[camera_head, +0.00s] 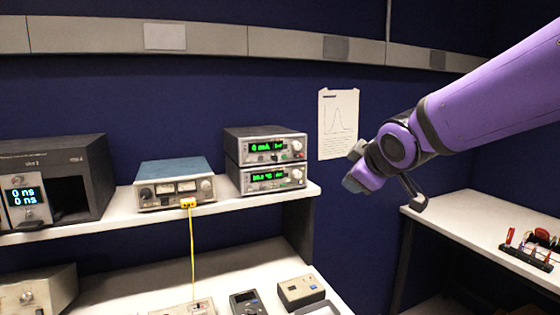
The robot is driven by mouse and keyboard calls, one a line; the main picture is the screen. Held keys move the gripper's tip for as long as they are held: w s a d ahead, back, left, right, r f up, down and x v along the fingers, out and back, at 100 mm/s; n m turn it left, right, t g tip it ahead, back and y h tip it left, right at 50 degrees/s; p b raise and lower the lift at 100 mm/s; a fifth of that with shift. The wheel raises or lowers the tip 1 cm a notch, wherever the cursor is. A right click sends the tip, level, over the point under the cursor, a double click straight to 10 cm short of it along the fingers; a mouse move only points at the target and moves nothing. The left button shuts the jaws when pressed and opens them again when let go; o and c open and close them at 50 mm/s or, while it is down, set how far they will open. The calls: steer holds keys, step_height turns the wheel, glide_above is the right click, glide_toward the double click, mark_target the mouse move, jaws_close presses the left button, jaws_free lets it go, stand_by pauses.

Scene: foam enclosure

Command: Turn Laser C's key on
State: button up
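No label reading Laser C is legible. Two stacked grey units with green displays stand on the shelf: an upper unit (266,148) reading about 0 mA, and a lower unit (268,180) whose reading is blurred. The upper one has knobs and a small red spot at its right side. No key can be made out clearly on either. My gripper (385,190), at the end of my purple arm, hangs in the air to the right of the stack, apart from it. Its fingers are seen at an angle, and their opening is unclear. Nothing is visibly held.
A blue-topped meter (175,184) with a yellow cable (191,245) and a black unit (62,165) share the shelf (228,204). Small boxes (298,290) lie on the lower bench. A right-hand table (450,221) holds red-handled items (510,236). A gap separates table and shelf.

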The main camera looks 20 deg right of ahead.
steer(key=w+n+t+y, duration=0.25)
steer(key=w+n, duration=0.35)
steer(key=w, duration=0.3)
steer(key=n+t+y, duration=0.3)
steer(key=n+y, duration=0.4)
steer(key=n, duration=0.3)
glide_toward(276, 158)
steer(key=x, duration=0.9)
steer(key=shift+w+d+f, duration=0.15)
steer(key=shift+d, duration=0.1)
steer(key=shift+c, duration=0.5)
jaws_close()
